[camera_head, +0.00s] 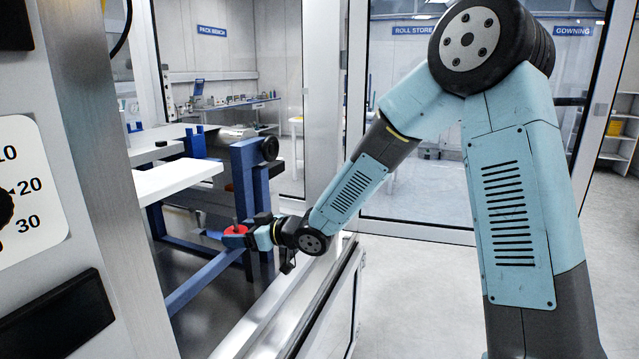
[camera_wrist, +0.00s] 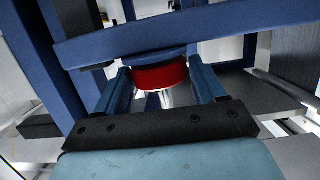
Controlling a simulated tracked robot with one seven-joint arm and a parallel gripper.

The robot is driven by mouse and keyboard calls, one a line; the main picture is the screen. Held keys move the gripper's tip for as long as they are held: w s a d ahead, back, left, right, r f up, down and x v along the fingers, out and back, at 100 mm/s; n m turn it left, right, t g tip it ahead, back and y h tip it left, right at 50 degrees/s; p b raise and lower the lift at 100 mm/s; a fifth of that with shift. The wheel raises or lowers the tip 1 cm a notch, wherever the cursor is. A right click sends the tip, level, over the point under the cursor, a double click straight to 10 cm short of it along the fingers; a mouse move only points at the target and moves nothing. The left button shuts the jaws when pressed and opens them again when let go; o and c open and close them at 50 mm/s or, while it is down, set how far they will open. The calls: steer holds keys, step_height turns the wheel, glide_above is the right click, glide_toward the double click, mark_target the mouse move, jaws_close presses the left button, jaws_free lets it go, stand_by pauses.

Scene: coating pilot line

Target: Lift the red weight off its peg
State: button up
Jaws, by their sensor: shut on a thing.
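The red weight (camera_head: 236,230) is a small red disc at the end of my arm, beside the blue frame. A thin dark peg (camera_head: 235,213) shows just above it in the head view. My gripper (camera_head: 241,237) is shut on the weight. In the wrist view the red weight (camera_wrist: 160,74) sits between the two blue fingers of my gripper (camera_wrist: 163,82), close under a blue bar. A pale metal rod shows below the weight there. Whether the weight still rests on its seat is hidden.
The blue frame (camera_head: 243,170) stands right behind the weight, and a blue bar (camera_wrist: 190,30) crosses close by in the wrist view. A white board (camera_head: 178,178) lies left. A metal cabinet post (camera_head: 100,150) and a sill (camera_head: 290,300) bound the opening.

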mark_target(243, 232)
steer(key=shift+w+r, duration=0.1)
steer(key=shift+r, duration=3.1)
steer(key=shift+d, duration=0.1)
steer(key=s+d, duration=0.4)
steer(key=d, duration=0.7)
steer(key=shift+s, duration=0.3)
stand_by(1.1)
